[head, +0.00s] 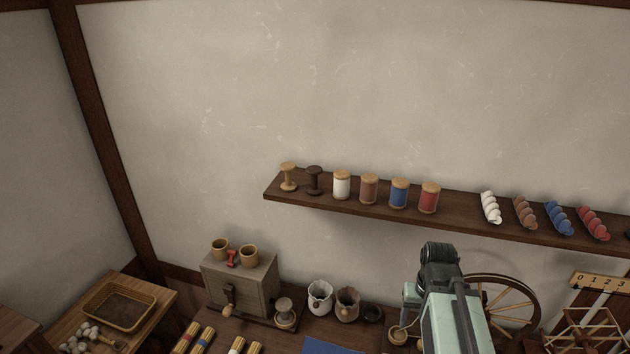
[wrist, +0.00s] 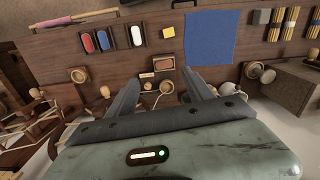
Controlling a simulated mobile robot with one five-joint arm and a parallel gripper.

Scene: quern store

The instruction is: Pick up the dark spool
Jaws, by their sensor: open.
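The dark spool (head: 314,181) is bare, dark brown wood. It stands upright on the wall shelf, second from the left, between a bare light wooden spool (head: 288,177) and a spool of white thread (head: 342,185). I cannot make it out in the wrist view. My gripper (wrist: 161,78) shows in the wrist view with its two fingers spread and nothing held between them. It points down over the worktable, apart from the shelf. In the head view my arm is at the lower right, below the shelf, and hides part of the table; the fingers are not clear there.
The shelf (head: 455,226) also holds brown, blue and red thread spools and several twisted skeins. Below stand a grey wooden box (head: 240,283) with cups on top, two small pots and a spinning wheel (head: 508,300). The wall above the shelf is clear.

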